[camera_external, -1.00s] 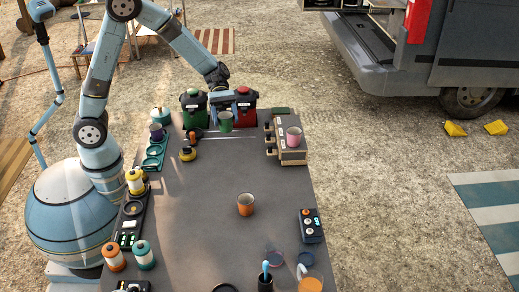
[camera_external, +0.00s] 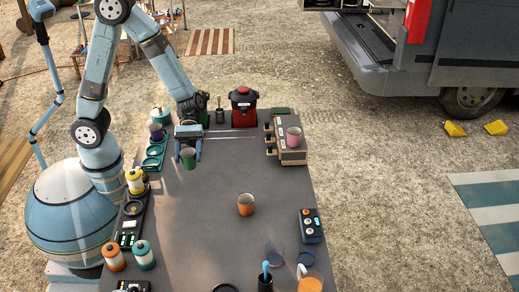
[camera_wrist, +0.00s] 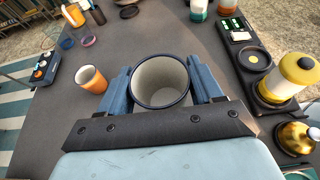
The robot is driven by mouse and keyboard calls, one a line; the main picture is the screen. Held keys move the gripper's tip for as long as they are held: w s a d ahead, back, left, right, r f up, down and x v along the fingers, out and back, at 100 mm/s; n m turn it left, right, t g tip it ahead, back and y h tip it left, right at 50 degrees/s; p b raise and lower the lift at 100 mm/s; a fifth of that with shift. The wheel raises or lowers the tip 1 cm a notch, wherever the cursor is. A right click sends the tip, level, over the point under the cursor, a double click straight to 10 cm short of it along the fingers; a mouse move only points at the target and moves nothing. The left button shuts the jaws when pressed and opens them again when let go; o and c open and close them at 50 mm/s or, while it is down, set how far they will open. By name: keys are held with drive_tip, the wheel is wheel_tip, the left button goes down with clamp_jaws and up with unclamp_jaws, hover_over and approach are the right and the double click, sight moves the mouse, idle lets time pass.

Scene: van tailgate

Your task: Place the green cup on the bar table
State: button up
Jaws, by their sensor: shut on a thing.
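The green cup (camera_external: 189,161) is held upright between the fingers of my gripper (camera_external: 188,151) near the far left part of the bar table (camera_external: 205,225). In the wrist view I look down into the pale inside of the cup (camera_wrist: 161,80), with a blue finger of my gripper (camera_wrist: 161,88) pressed on each side. The cup appears to be above the table top; the exact height is hard to tell. The bare dark table top (camera_wrist: 190,48) shows beyond it.
An orange cup (camera_external: 246,204) stands mid-table, with clear surface around it. A pink cup (camera_external: 293,137) sits on a box (camera_external: 289,154) at the right edge. Yellow canisters (camera_external: 136,181) and trays line the left edge.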

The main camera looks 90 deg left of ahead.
drive_tip(key=shift+w+d+f, duration=0.5)
drive_tip(key=shift+w+f, duration=0.8)
drive_tip(key=shift+w, duration=0.15)
drive_tip(key=shift+w+d+f, duration=0.45)
drive_tip(key=shift+w+f, duration=0.85)
drive_tip(key=shift+w, duration=0.2)
drive_tip(key=shift+w+d+f, duration=0.5)
drive_tip(key=shift+w+f, duration=0.8)
drive_tip(key=shift+w, duration=0.15)
drive_tip(key=shift+f, duration=1.55)
drive_tip(key=o, duration=1.1)
drive_tip(key=shift+f, duration=0.1)
